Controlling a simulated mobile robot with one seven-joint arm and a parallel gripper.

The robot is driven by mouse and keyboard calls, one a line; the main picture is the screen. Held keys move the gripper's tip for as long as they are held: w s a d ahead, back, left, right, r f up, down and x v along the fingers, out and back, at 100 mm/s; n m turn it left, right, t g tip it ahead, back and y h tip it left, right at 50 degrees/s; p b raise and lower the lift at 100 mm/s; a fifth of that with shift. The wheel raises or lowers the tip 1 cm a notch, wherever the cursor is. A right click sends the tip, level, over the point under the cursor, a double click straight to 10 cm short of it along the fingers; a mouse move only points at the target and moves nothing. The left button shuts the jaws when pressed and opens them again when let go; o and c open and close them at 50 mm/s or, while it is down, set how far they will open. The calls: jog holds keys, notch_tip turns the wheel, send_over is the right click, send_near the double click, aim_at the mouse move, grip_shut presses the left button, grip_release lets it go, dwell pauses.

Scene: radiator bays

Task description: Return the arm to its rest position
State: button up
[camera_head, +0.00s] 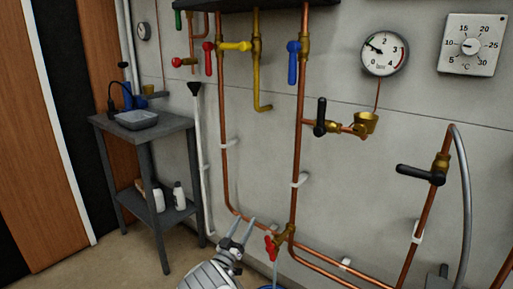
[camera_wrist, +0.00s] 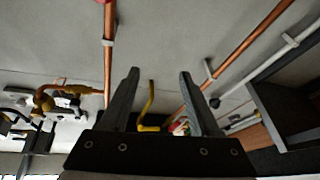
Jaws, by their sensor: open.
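My gripper (camera_head: 240,232) shows at the bottom middle of the head view, in front of the wall and left of the red-handled valve (camera_head: 271,247) low on the copper pipes. Its two fingers point up and are spread apart with nothing between them. In the wrist view, my gripper (camera_wrist: 158,88) also shows both fingers apart and empty. A yellow pipe (camera_wrist: 149,105) appears beyond the gap between them. I cannot tell from the frames whether the fingers touch any pipe.
A grey side table (camera_head: 172,127) with a tray (camera_head: 136,119) and bottles stands at the left. Copper pipes (camera_head: 298,150) run along the wall with a blue-handled valve (camera_head: 293,62) and black-handled valves (camera_head: 421,175). A pressure gauge (camera_head: 384,53) and thermostat (camera_head: 471,45) hang at the upper right.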

jog(key=w+d+r+g+y, duration=0.15)
jog(key=d+r+y, duration=0.25)
jog(key=r, duration=0.7)
jog(key=w+d+r+g+y, duration=0.1)
jog(key=d+r+g+y, duration=0.25)
jog(key=r, duration=0.65)
jog(key=s+d+r+n+g+y, duration=0.1)
jog(key=s+d+r+g, duration=0.15)
jog(key=s, duration=0.65)
jog(key=s+d+r+g+y, duration=0.1)
jog(key=s+r+y, duration=0.15)
jog(key=s, duration=0.55)
jog(key=s+d+r+n+g+y, duration=0.15)
jog(key=s+r, duration=0.25)
jog(key=s, duration=0.5)
jog(key=s+d+f+g+h, duration=0.1)
jog(key=s+d+f+g, duration=0.15)
jog(key=s, duration=0.85)
jog(key=s+d+f+g+h, duration=0.2)
jog(key=s+d+f, duration=0.1)
jog(key=s, duration=0.9)
notch_tip(320, 180, up, 28)
jog(key=p, duration=2.8)
jog(key=shift+d+p, duration=0.2)
jog(key=shift+p, duration=0.1)
jog(key=shift+w, duration=0.1)
